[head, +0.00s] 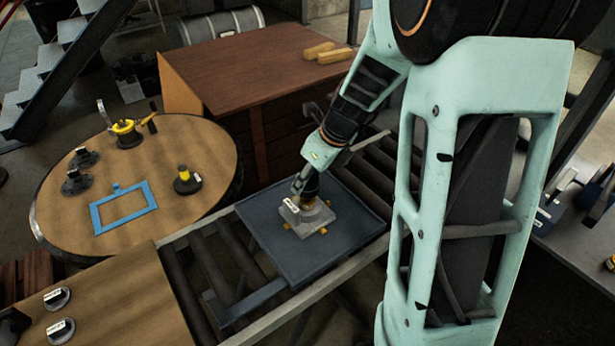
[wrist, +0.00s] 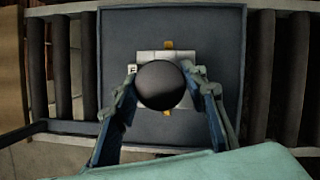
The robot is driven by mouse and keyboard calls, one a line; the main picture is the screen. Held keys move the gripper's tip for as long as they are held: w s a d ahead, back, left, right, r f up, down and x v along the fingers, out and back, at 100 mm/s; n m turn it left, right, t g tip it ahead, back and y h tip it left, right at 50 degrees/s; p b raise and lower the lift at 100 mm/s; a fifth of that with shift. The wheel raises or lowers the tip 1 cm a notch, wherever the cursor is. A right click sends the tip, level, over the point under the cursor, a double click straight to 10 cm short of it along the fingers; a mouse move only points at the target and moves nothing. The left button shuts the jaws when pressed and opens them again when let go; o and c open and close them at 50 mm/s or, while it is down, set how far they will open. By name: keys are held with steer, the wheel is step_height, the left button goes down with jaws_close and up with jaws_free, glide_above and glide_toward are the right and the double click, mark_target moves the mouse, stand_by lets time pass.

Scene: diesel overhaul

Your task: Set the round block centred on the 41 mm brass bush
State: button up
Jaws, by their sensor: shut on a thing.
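My gripper (wrist: 162,103) is shut on a dark round block (wrist: 161,86), with one finger on each side of it. The round block is seen from above and hides what lies directly under it. Below it, a pale grey squarish fixture (head: 318,219) sits on the dark tray, with small yellow tabs at its edges and a white label on its left. In the head view my gripper (head: 308,193) is right over this fixture. A brass bush cannot be made out under the block, and I cannot tell whether the block touches anything below.
The dark tray (head: 352,242) lies on a roller conveyor (head: 215,262). A round table (head: 205,140) at left holds a blue frame (head: 95,220), a yellow-topped black part (head: 186,182) and several other parts. A wooden bench (head: 110,290) with labelled discs stands at the front left. A brown desk (head: 250,68) stands behind.

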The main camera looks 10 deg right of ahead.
steer(key=shift+f+b, duration=0.6)
steer(key=shift+f, duration=0.55)
stand_by(0.8)
steer(key=o, duration=1.2)
steer(key=shift+o, duration=0.3)
steer(key=shift+f, duration=0.15)
steer(key=o, duration=0.4)
steer(key=shift+c, duration=0.2)
step_height(320, 180, up, 9)
steer(key=p, duration=0.9)
